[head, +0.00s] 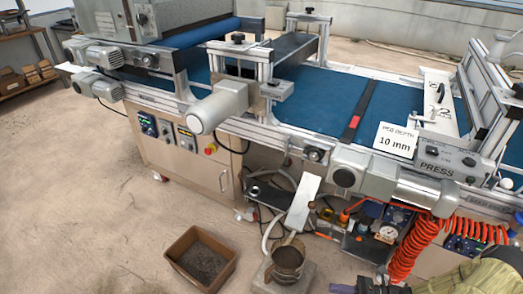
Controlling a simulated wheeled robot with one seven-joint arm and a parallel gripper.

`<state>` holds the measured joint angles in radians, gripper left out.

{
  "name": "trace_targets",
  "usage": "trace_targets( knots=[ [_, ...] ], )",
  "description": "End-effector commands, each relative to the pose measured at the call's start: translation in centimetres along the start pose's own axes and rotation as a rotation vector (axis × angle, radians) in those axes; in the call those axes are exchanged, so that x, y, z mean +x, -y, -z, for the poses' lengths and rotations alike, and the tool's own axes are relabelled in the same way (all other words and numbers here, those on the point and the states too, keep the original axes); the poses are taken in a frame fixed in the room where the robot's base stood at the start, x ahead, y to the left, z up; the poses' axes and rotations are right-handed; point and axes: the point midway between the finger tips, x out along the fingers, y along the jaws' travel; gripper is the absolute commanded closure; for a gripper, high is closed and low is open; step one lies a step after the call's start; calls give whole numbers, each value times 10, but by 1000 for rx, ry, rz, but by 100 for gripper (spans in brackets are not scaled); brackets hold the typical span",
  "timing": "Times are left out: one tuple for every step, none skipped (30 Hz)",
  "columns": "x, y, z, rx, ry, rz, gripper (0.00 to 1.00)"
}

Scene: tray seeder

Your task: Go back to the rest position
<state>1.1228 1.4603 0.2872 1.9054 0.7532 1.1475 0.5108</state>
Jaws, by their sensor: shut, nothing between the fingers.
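My gripper (343,288) shows at the bottom edge of the head view, right of the middle, partly cut off by the frame. Its fingers are shut and hold nothing. The olive and grey end of my arm comes in from the lower right corner. My gripper is in front of the tray seeder (400,184), near the floor area in the picture, apart from the machine's belt (318,100). The rest of my arm is out of view.
Coiled orange air hoses (412,245) hang close to my arm. A wooden cabinet (205,165) stands under the belt. The floor at left is clear.

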Motion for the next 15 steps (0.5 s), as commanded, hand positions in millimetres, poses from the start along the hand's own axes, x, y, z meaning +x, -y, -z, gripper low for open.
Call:
trace_targets(
  knots=[
    [2, -5, -7, -45, -83, -36, 100],
    [3, -8, -10, -71, -127, -56, 100],
    [4, -12, -13, -104, -186, -81, 100],
    [5, -15, -15, -132, -229, -102, 100],
    [6, -18, -18, -159, -271, -121, 100],
    [6, -22, -22, -196, -327, -148, 100],
    [7, -24, -25, -226, -368, -168, 100],
    [7, -27, -28, -255, -409, -189, 100],
    [8, -30, -32, -294, -462, -216, 100],
    [8, -33, -35, -326, -502, -236, 100],
    [8, -35, -39, -357, -540, -257, 100],
    [8, -38, -44, -400, -591, -285, 100],
    [9, -41, -47, -433, -628, -306, 100],
    [9, -43, -51, -465, -665, -326, 100],
    [9, -46, -56, -510, -713, -354, 100]
  ],
)
